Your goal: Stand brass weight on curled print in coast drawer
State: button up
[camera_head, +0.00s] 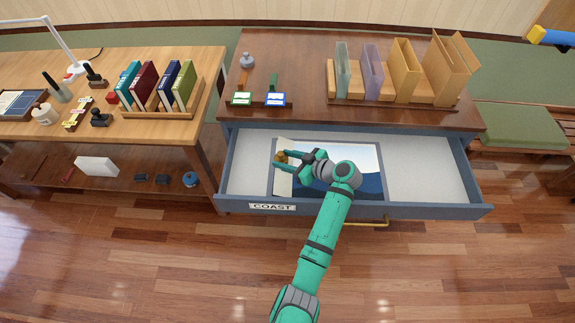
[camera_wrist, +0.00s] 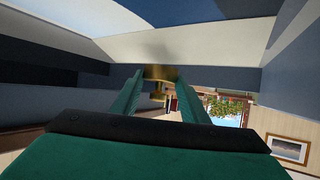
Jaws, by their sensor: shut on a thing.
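The coast drawer (camera_head: 425,207) is pulled open and carries a "COAST" label (camera_head: 272,207) on its front. The print (camera_head: 367,156), with blue sea and a pale sky, lies inside it. A cream curled edge (camera_head: 284,184) shows at the print's left side. My gripper (camera_head: 281,160) is shut on the brass weight (camera_head: 279,156) over this left edge. In the wrist view the brass weight (camera_wrist: 161,73) sits between the fingertips (camera_wrist: 160,80), close to a pale surface. I cannot tell whether it touches the print. My arm hides part of the print.
The drawer's right part (camera_head: 418,172) is bare. On the cabinet top (camera_head: 305,60) stand a rack of folders (camera_head: 402,72), two stamps with green (camera_head: 241,99) and blue (camera_head: 276,99) bases, and a grey knob-shaped object (camera_head: 247,61). A side table (camera_head: 205,62) with books is at left.

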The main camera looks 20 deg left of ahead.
jog(key=shift+w+d+f, duration=0.2)
jog(key=shift+f, duration=0.1)
jog(key=shift+d+f, duration=0.1)
jog(key=shift+f, duration=1.55)
jog(key=shift+f, duration=0.15)
jog(key=o, duration=1.4)
jog(key=shift+f, duration=0.1)
jog(key=shift+r, duration=0.3)
jog(key=v, duration=0.7)
jog(key=shift+d, duration=0.25)
